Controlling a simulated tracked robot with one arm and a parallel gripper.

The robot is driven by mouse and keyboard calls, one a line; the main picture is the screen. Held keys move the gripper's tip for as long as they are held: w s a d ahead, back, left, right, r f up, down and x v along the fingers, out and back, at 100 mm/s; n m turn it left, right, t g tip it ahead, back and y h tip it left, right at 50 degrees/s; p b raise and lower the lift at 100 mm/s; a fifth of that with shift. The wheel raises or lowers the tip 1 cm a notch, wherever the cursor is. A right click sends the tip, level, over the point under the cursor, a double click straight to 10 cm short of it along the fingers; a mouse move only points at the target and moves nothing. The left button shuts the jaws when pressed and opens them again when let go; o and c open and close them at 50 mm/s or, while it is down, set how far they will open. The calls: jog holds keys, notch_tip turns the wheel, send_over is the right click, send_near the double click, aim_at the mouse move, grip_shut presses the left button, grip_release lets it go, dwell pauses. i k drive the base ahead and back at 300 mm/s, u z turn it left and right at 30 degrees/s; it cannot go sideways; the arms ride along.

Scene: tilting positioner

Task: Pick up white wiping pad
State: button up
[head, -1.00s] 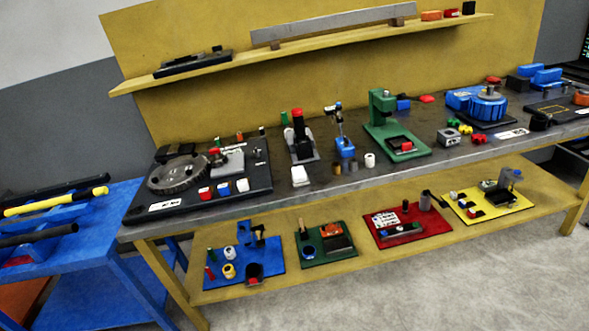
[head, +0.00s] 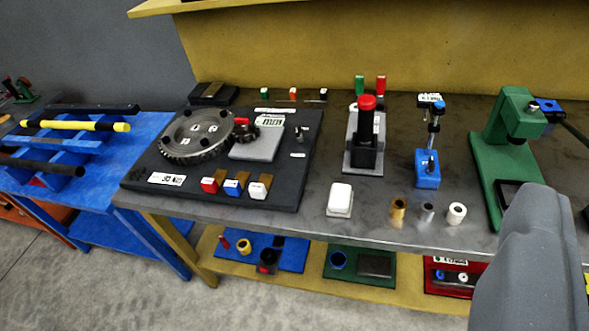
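The white wiping pad (head: 340,196) appears to be the small white rounded block near the front edge of the grey bench top. It lies flat, with bare bench around it. No gripper fingers show in the head view. A large grey rounded part, which looks like part of my own arm, fills the lower right corner, well right of the pad and apart from it in the picture.
A black board (head: 285,186) with a toothed wheel (head: 197,137) lies left of the pad. A black device with a red knob (head: 367,103) stands behind it. Small cylinders (head: 456,213), a blue-based stand (head: 427,169) and a green press (head: 497,150) stand to the right.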

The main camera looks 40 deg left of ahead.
aim_at(340, 204)
jog(key=u, duration=0.3)
jog(key=i, duration=0.9)
jog(key=u, duration=0.4)
